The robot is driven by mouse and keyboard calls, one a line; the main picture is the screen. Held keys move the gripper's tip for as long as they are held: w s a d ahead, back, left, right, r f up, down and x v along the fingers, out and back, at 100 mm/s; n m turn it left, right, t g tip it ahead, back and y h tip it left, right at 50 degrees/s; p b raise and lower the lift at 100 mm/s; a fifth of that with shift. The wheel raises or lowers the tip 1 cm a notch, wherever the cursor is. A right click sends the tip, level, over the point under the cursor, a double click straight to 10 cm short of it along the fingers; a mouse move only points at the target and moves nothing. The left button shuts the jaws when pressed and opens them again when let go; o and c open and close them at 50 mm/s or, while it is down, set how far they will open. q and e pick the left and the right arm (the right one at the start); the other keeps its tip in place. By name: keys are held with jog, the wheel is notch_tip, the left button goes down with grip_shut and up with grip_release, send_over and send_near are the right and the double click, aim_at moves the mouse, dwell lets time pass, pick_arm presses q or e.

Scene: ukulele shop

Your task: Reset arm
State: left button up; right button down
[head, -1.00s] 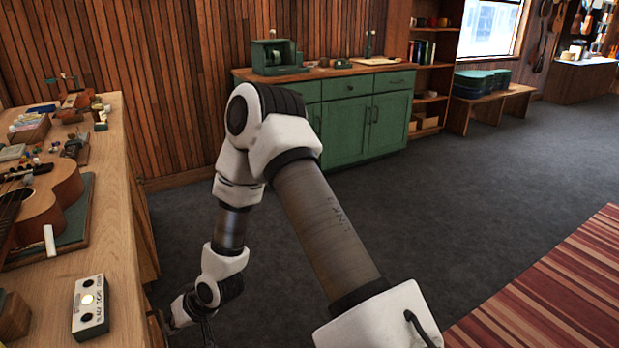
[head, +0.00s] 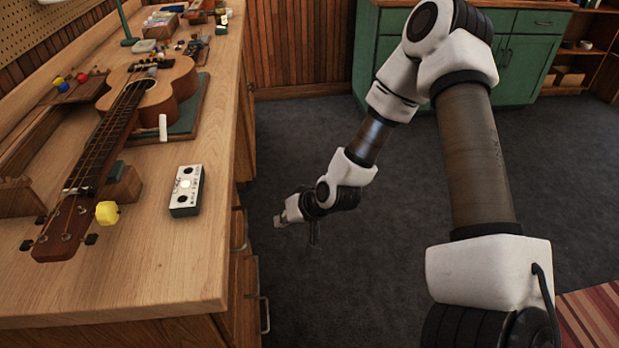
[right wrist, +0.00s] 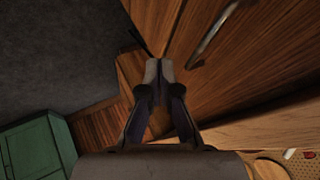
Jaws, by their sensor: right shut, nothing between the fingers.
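My right arm (head: 476,150) reaches out over the floor to the right of the workbench, bent at the elbow. My right gripper (right wrist: 158,70) is shut and empty in the right wrist view, its fingertips together. My left arm and left gripper are out of view.
The wooden workbench (head: 160,270) holds a ukulele (head: 130,100) and a white pedal box (head: 187,190) near its front edge. Metal drawer handles (head: 263,313) stick out from its side. A green cabinet (head: 530,60) stands at the back. Dark carpet (head: 400,270) is clear around the arm.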

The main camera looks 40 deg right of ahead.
jog(key=p+v, duration=0.1)
jog(key=v, duration=0.1)
jog(key=p+v, duration=0.1)
jog(key=v, duration=0.1)
jog(key=p+v, duration=0.1)
jog(key=v, duration=0.1)
jog(key=shift+w+a+r, duration=0.15)
jog(key=shift+a+r, duration=0.05)
jog(key=shift+a, duration=0.2)
jog(key=s+a+f+n+g+h, duration=0.1)
jog(key=s+a+f+g, duration=0.3)
jog(key=s+f, duration=0.4)
jog(key=s+a+f+n+g+h, duration=0.1)
jog(key=s+a+f+n+g, duration=0.2)
jog(key=s+a+f, duration=0.2)
jog(key=s+f, duration=0.3)
jog(key=s, duration=0.4)
jog(key=shift+s+f+n+g+h+p, duration=0.3)
jog(key=shift+s+n+g+p, duration=0.05)
jog(key=shift+n+g, duration=0.05)
jog(key=shift+a, duration=0.15)
